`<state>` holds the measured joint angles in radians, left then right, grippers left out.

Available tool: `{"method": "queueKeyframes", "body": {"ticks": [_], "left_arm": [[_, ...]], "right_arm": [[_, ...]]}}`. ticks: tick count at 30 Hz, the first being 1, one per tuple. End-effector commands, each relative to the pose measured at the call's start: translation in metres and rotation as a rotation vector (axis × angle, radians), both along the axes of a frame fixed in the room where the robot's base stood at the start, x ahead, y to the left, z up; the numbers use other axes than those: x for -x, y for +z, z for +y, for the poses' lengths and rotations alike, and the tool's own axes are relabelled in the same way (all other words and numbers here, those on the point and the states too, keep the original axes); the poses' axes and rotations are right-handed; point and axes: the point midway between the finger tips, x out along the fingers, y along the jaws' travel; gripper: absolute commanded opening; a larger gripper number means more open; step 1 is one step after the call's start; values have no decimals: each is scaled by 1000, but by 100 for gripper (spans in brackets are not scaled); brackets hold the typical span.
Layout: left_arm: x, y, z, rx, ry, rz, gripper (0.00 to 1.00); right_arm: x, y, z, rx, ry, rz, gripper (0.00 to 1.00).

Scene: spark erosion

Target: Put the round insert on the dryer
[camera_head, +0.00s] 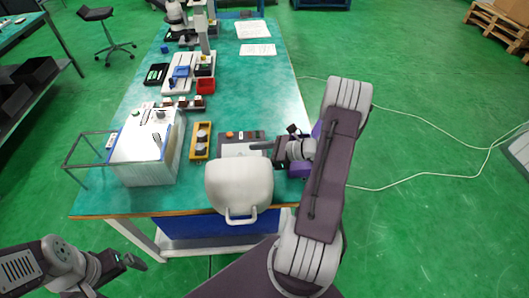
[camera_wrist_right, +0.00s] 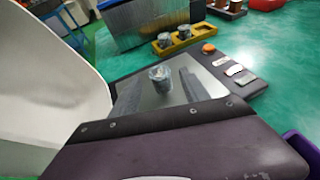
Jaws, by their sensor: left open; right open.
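The dryer (camera_head: 232,150) stands at the table's near right, with a silver plate, a dark frame and an open white lid. In the right wrist view, a grey round insert (camera_wrist_right: 160,77) stands upright on the dryer's silver plate (camera_wrist_right: 135,97). I cannot make this insert out in the head view. My right gripper (camera_head: 262,146) is open over the plate, pointing left. My left gripper (camera_head: 137,262) is open and empty, low in front of the table.
A yellow holder (camera_head: 193,154) with two round pieces stands left of the dryer; it also shows in the wrist view (camera_wrist_right: 158,53). A metal box machine (camera_head: 150,160) is further left. The dryer's white lid (camera_head: 238,182) rises nearest me. A purple bin (camera_head: 300,171) stands right of the dryer.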

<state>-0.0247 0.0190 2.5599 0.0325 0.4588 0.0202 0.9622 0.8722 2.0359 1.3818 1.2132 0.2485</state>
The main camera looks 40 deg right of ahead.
Motion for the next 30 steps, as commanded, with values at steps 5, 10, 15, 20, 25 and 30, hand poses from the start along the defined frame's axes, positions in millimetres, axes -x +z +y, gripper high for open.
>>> {"method": "queueKeyframes", "body": {"ticks": [5,10,15,20,25,30], "left_arm": [[0,2,0,0,0,0,100],[0,2,0,0,0,0,100],[0,2,0,0,0,0,100],[0,2,0,0,0,0,100],[0,2,0,0,0,0,100],[0,12,0,0,0,0,100]], "right_arm": [[30,17,-27,3,-4,-1,54],[45,25,-39,1,-1,1,54],[48,26,-41,0,1,0,54],[48,26,-41,0,1,0,54],[48,26,-41,0,1,0,54],[47,35,-41,0,1,0,54]]}}
